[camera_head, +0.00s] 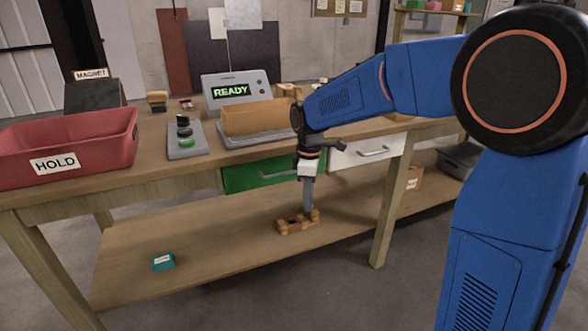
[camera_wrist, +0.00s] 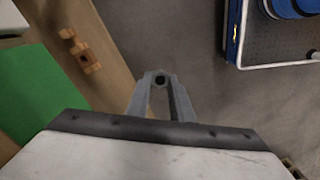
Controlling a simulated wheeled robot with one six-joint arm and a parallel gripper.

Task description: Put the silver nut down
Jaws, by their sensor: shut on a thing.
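My gripper (camera_wrist: 160,84) is shut on the silver nut (camera_wrist: 160,79), a small grey ring with a dark hole between the fingertips in the wrist view. In the head view my gripper (camera_head: 308,208) points down in front of the workbench, and the nut cannot be made out there. In the wrist view the gripper and nut are over the grey floor, beside the edge of the lower shelf (camera_wrist: 104,52).
An orange-brown wooden block (camera_head: 291,227) with a hole lies on the lower shelf; a teal piece (camera_head: 163,261) lies farther left. A red HOLD bin (camera_head: 100,139), a READY detector (camera_head: 218,85) and a tan tray (camera_head: 262,119) stand on the bench. A green drawer (camera_head: 245,178) is behind my gripper.

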